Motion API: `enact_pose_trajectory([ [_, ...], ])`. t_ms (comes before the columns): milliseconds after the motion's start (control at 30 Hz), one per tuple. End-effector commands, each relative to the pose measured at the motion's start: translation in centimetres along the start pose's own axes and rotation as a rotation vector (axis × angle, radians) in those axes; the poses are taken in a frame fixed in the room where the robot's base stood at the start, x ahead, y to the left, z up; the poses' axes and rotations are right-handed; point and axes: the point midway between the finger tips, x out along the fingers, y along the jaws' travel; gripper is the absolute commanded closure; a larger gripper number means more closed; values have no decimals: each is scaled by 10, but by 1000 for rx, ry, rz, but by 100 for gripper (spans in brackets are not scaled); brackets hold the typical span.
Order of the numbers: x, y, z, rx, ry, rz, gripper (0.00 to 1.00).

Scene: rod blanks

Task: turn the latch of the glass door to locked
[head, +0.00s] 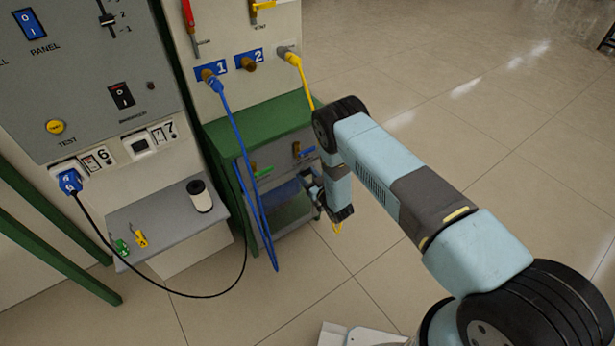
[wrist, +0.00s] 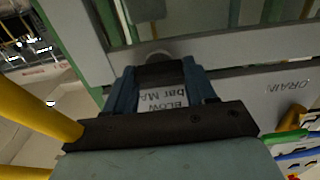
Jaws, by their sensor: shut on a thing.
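The glass door (wrist: 225,45) has a grey frame and fills the upper part of the wrist view; the head view shows its glass low in the green cabinet (head: 287,210). The latch (wrist: 158,73) is a dark piece with a grey round end at the door frame's edge. My gripper (wrist: 160,68) has its two blue fingers on either side of the latch and is shut on it. In the head view my gripper (head: 328,204) is at the cabinet's front, and the latch is hidden there. Whether the latch stands at locked cannot be told.
A yellow cable (head: 301,78) hangs beside my arm and crosses the wrist view's left side. A blue cable (head: 243,150) hangs before the cabinet. Coloured valve handles (head: 303,153) are above the door. A grey shelf (head: 165,220) juts out left. Floor at right is clear.

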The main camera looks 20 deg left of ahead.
Motion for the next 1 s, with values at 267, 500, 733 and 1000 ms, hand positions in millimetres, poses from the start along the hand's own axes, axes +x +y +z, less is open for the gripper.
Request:
enact_pose_trajectory([
  [267, 0, 1, 0, -5, -1, 1, 75],
  [500, 0, 1, 0, -3, 0, 1, 22],
  [733, 0, 0, 0, -3, 0, 0, 19],
  [1000, -21, 0, 1, -1, -2, 0, 19],
])
